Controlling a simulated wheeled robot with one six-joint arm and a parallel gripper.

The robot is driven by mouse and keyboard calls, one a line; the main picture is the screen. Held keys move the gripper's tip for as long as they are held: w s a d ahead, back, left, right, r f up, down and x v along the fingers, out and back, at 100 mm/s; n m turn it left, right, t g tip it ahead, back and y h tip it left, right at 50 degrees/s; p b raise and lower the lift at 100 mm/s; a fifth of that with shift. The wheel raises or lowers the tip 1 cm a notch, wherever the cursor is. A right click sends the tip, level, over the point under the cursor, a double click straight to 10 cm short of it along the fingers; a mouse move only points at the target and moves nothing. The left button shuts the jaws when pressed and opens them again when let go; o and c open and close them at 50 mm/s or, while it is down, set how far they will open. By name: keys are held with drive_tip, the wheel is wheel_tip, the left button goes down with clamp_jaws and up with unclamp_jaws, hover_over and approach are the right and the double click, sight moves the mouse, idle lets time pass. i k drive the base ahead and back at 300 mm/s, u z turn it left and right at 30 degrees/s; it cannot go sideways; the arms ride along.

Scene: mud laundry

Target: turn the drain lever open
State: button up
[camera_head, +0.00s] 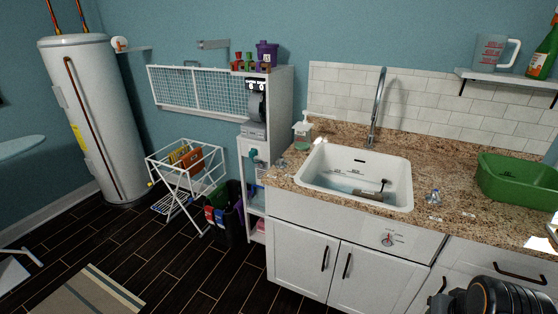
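A small round fitting with a red lever or pointer (388,240) sits on the white panel (412,241) at the front of the sink cabinet, below the counter. Small markings surround it, too small to read. I cannot tell from this view whether it stands open or closed. The white sink (400,172) above it holds murky bluish water and a dark brown item (367,194). A dark rounded part of my arm shows in the bottom right corner. My gripper's fingers are not in view.
The granite counter (455,212) carries a green basin (515,180), a soap bottle (302,132) and a small clear item (435,196). Cabinet doors with dark handles (347,266) lie below. A drying rack (187,177) and water heater (95,115) stand left. Dark floor between is mostly clear.

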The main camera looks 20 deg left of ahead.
sight(281, 159)
drive_tip(key=u, duration=0.3)
drive_tip(key=i, duration=0.45)
drive_tip(key=u, duration=1.15)
drive_tip(key=i, duration=1.2)
drive_tip(key=u, duration=0.6)
